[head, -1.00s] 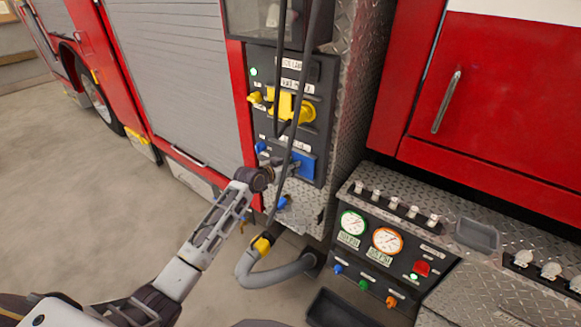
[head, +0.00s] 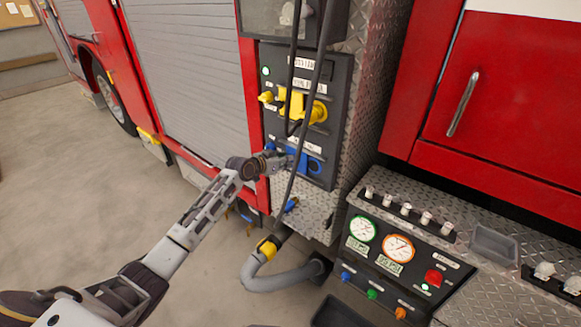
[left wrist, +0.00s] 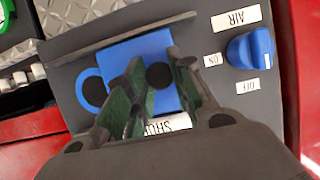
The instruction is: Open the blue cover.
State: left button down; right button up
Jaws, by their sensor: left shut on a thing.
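The blue cover (head: 300,162) is a flat blue plate on the lower part of the dark side panel. In the left wrist view the cover (left wrist: 142,52) sits beside a blue ring with a dark opening (left wrist: 92,91), which is uncovered. That ring (head: 315,166) is right of the cover in the head view. My left gripper (head: 283,161) is at the cover from the left. In the left wrist view its fingers (left wrist: 160,85) are shut on the cover around its dark round middle, which they partly hide. My right gripper is not in view.
A blue AIR knob (left wrist: 250,48) is close beside the cover. A yellow cover and ring (head: 300,105) sit above. Black hoses (head: 303,120) hang in front of the panel. A gauge box (head: 400,255) stands lower right. Open floor lies to the left.

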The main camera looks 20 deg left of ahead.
pick_arm(q)
jog(key=shift+w+a+r+b, duration=0.1)
jog(key=shift+w+a+b, duration=0.15)
jog(key=shift+a, duration=0.35)
jog(key=shift+w+a+r+b, duration=0.1)
jog(key=shift+w+a+b, duration=0.15)
jog(key=shift+a, duration=0.35)
jog(key=c, duration=1.4)
grip_release()
jog(key=shift+o, duration=1.1)
jog(key=shift+f, duration=0.1)
jog(key=shift+s, duration=0.25)
jog(key=v, duration=1.1)
jog(key=shift+s, duration=0.25)
jog(key=shift+a+r, duration=0.1)
jog(key=shift+r, duration=0.1)
